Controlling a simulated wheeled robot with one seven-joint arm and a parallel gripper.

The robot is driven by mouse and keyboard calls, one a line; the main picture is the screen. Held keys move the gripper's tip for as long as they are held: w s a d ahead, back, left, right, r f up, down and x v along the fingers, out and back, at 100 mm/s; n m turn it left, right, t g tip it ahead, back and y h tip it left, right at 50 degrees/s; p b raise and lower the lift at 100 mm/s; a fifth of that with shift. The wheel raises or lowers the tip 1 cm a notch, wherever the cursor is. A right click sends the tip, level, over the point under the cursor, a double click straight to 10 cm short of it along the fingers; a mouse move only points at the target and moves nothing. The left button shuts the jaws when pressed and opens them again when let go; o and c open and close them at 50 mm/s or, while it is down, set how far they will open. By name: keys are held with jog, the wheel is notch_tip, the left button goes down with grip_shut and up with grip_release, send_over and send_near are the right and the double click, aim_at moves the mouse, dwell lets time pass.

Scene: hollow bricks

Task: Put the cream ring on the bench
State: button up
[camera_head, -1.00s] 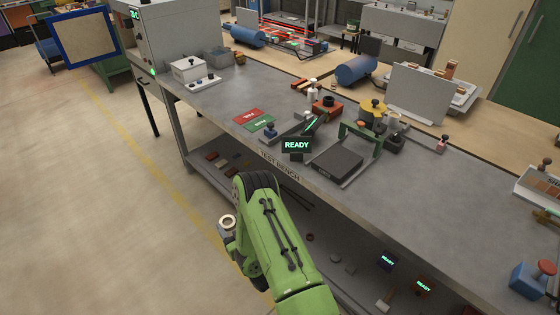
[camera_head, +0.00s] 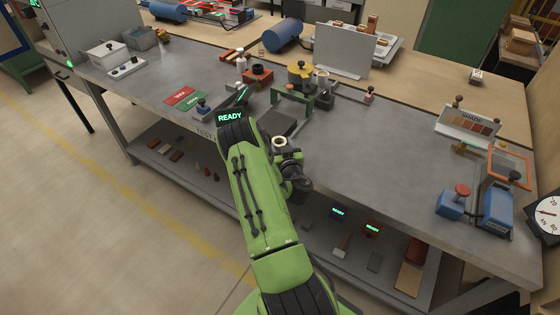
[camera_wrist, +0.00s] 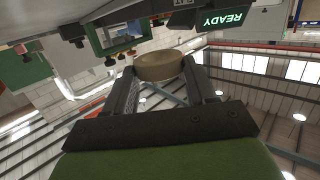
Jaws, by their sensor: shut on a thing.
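The cream ring (camera_head: 280,142) is held at the end of my green arm, and it also shows in the wrist view (camera_wrist: 160,65) between the two dark fingers. My gripper (camera_wrist: 163,72) is shut on the ring; in the head view my gripper (camera_head: 284,150) is partly hidden by my arm. The grey bench (camera_head: 375,165) runs across the view. The ring appears over or near the bench's front edge; its height above the top cannot be told.
A green frame (camera_head: 292,97) with a dark plate and a READY display (camera_head: 230,117) stand close to my arm. A blue device (camera_head: 487,203) and an orange-framed tray (camera_head: 511,166) are at the right. Bench top right of my gripper is clear. A lower shelf (camera_head: 165,165) holds small items.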

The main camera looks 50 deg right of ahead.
notch_tip(320, 180, down, 5)
jog(key=shift+r+b, duration=0.2)
jog(key=shift+b, duration=0.45)
jog(key=shift+f+b, duration=0.45)
jog(key=shift+f, duration=0.2)
jog(key=o, duration=1)
jog(key=shift+r, duration=0.1)
jog(key=shift+o, duration=0.2)
jog(key=shift+r+p, duration=0.3)
jog(key=shift+p, duration=0.05)
jog(key=b+v, duration=0.2)
jog(key=v, duration=1)
jog(key=shift+r, duration=0.25)
